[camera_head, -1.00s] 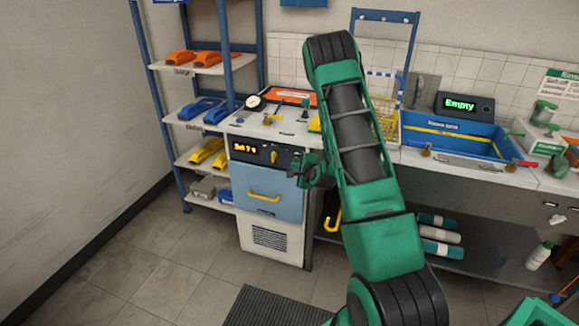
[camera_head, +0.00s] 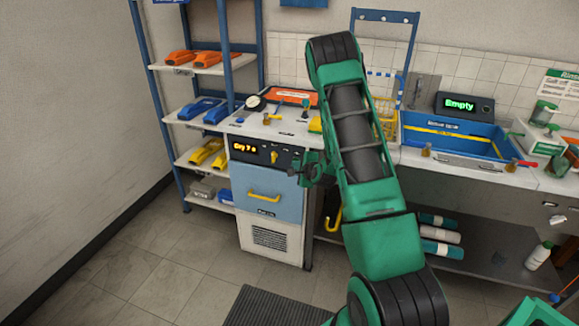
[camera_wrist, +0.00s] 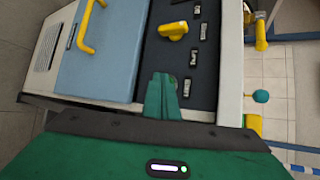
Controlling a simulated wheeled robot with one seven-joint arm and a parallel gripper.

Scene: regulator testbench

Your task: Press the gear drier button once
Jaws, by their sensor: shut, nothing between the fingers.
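The gear drier (camera_head: 262,238) is a white cabinet with a blue door (camera_head: 285,198) and a yellow handle. Several small labelled controls (camera_wrist: 193,58) run along the panel. My green gripper (camera_head: 298,170) is shut and empty at the panel's right end. In the wrist view its fingertips (camera_wrist: 163,76) cover part of the panel; I cannot tell whether they touch a button.
A shelf rack (camera_head: 195,69) with orange, blue and yellow items stands left of the drier. A blue basin (camera_head: 455,133) with an "Empty" display (camera_head: 461,104) is on the right counter. A gauge and small fittings sit on the drier's top. The floor (camera_head: 150,270) at left is clear.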

